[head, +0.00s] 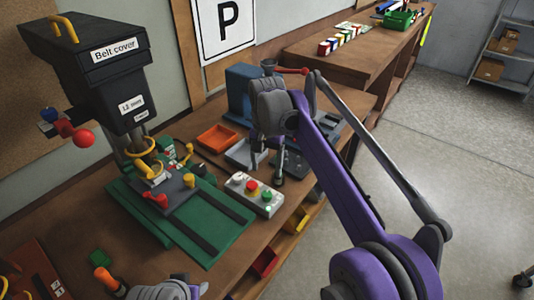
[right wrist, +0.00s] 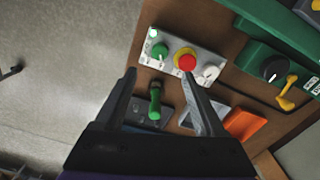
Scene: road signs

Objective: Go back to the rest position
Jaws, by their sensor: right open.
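My right gripper (head: 267,170) is over the workbench in the head view, pointing down just behind the grey button box (head: 238,184). In the right wrist view its two fingers (right wrist: 160,78) are spread apart. A green-handled lever (right wrist: 155,100) shows between them in that picture, with gaps to both fingers. The button box (right wrist: 148,53) lies beyond the fingertips, with a green knob and a red button on a yellow base. My left gripper (head: 165,290) is only partly in view at the bottom edge of the head view; its fingers cannot be made out.
A green drill press (head: 118,208) stands left of the button box. An orange tray (head: 217,138) and a blue machine (head: 240,88) sit behind. A second bench (head: 310,50) holds coloured blocks. Open floor (head: 440,140) lies to the right.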

